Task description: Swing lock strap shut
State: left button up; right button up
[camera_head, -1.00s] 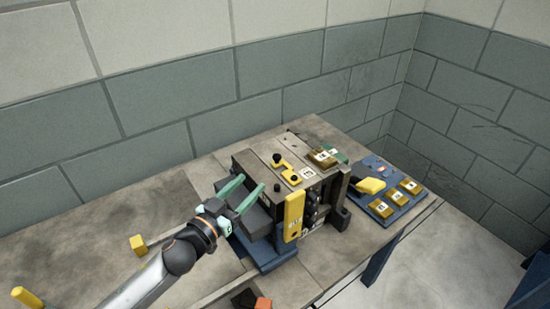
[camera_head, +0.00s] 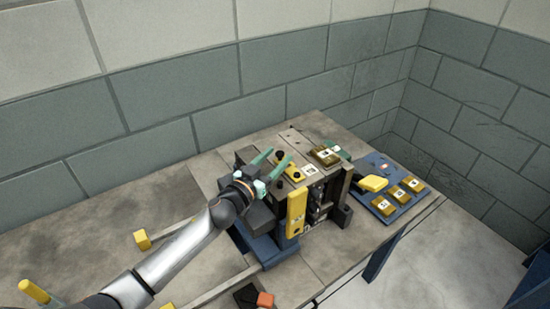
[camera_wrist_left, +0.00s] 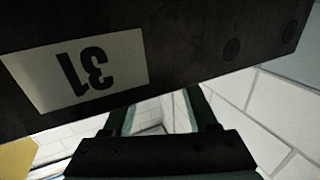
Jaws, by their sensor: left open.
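The mould (camera_head: 322,205) is a dark block assembly standing on a blue base (camera_head: 268,250) on the bench. A small yellow strap with black knobs (camera_head: 295,172) lies on its top; a longer yellow bar (camera_head: 296,212) stands upright on its front face. I cannot tell for sure which is the lock strap. My left gripper (camera_head: 272,161) is open, its green fingers apart over the left part of the mould's top, close to the small yellow piece. I see no grip on anything. In the left wrist view, a dark plate labelled 31 (camera_wrist_left: 200,50) fills the upper part beyond the fingers (camera_wrist_left: 162,110).
A blue board (camera_head: 388,190) with several brass-coloured blocks lies right of the mould. A block wall stands behind.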

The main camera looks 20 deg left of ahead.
pick_arm(q)
grip_shut()
dwell(0.3)
dwell(1.1)
